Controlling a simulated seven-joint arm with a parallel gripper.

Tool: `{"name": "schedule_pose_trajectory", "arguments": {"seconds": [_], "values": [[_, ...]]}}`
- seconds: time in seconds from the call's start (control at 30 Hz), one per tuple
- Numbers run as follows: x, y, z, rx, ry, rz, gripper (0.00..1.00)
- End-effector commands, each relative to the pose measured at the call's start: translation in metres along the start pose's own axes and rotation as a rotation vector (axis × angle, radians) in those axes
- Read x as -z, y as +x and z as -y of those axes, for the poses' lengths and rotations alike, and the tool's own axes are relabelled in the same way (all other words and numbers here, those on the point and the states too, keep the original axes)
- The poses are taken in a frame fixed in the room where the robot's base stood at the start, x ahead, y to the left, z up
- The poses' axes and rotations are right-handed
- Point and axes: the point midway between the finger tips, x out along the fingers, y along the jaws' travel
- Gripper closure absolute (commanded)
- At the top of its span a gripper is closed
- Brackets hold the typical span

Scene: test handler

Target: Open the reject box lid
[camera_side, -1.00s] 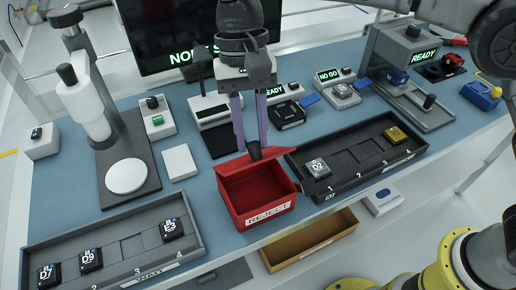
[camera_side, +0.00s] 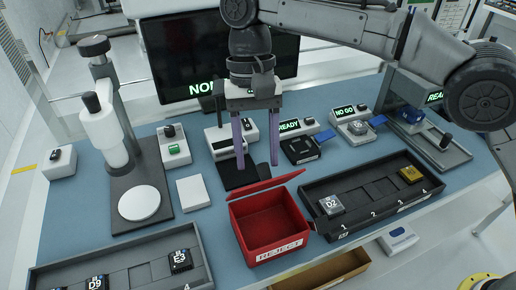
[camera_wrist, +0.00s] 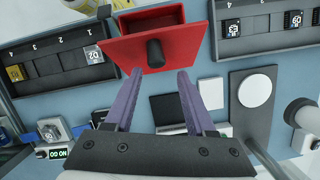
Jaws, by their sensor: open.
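The red reject box (camera_side: 275,250) stands near the table's front edge, with a REJECT label on its front. Its lid (camera_side: 268,186) is raised along the back edge, and the empty red inside shows. In the wrist view the lid (camera_wrist: 120,48) shows its outer face with a black knob (camera_wrist: 155,53). The knob is hidden behind the lid in the side view. My gripper (camera_side: 257,166) is open and empty, behind and above the lid. In the wrist view its purple fingers (camera_wrist: 160,73) point toward the knob, apart from it, with nothing between them.
A dark tray (camera_side: 352,198) with chips is close on the right of the box. A WAIT tray (camera_side: 125,258) lies at the left front. A press stand (camera_side: 140,180) and a white block (camera_side: 193,192) are left. Instruments and a monitor (camera_side: 180,70) stand behind my gripper.

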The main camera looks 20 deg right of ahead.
Motion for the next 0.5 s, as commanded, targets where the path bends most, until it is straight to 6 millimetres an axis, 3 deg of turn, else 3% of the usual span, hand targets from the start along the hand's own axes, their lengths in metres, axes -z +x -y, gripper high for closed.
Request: {"name": "schedule_pose_trajectory", "arguments": {"seconds": [0.27, 0.5], "values": [[-0.001, -0.004, 0.0, 0.001, 0.0, 0.0, 0.45], [-0.008, -0.032, 0.0, 0.003, -0.001, -0.002, 0.45]]}}
